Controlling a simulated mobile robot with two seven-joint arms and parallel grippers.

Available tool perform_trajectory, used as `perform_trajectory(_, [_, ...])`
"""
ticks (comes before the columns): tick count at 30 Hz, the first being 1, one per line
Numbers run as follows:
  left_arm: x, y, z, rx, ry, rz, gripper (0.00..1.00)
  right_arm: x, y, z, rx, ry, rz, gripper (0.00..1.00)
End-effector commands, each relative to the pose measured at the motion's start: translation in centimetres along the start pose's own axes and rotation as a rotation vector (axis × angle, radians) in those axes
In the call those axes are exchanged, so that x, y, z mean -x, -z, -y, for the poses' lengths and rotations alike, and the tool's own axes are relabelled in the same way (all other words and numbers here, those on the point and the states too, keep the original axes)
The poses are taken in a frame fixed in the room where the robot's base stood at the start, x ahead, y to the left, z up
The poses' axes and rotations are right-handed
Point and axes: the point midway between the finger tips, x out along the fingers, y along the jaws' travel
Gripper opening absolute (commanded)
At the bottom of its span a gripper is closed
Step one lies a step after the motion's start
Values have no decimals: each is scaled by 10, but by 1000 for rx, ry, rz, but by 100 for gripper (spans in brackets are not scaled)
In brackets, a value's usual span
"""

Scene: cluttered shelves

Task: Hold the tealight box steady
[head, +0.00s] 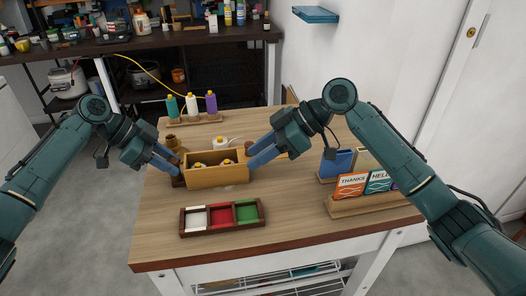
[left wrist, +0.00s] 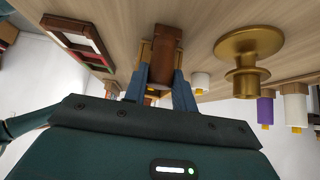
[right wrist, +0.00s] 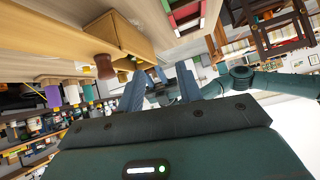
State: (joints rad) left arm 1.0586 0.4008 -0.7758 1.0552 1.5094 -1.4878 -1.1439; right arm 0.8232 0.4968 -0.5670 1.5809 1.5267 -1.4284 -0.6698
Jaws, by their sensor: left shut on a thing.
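The tealight box (head: 218,181) is an open light-wood box near the middle of the table, with white yellow-topped pieces in it. It appears to rest upright on the tabletop. My left gripper (head: 177,168) is at its left end, shut on a dark brown upright piece (left wrist: 165,45) that appears to be part of that end. The left wrist view shows this piece between the fingers. My right gripper (head: 254,162) is beside the box's right end. In the right wrist view its fingers (right wrist: 159,86) are apart with nothing seen between them, and the box (right wrist: 119,38) is beyond them.
A three-part tray (head: 222,229) lies in front of the box. A brass holder (left wrist: 249,55) stands close behind the box's left end. A rack of bottles (head: 192,106) is at the back. Card holders (head: 376,204) stand on the right. The table's front-left is clear.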

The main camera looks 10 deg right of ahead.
Motion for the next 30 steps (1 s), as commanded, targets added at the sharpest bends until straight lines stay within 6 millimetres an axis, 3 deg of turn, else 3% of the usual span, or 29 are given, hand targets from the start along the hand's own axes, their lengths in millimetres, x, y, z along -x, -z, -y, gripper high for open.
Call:
perform_trajectory(3, [0,0,0,0,0,-1,0,20,9,-33,13,-68,135,36])
perform_trajectory(6, [0,0,0,0,0,-1,0,34,13,-50,10,-107,217,36])
perform_trajectory(12, [0,0,0,0,0,-1,0,44,14,-63,1,-139,291,36])
perform_trajectory(30, [0,0,0,0,0,-1,0,-15,-3,-71,1,-140,291,36])
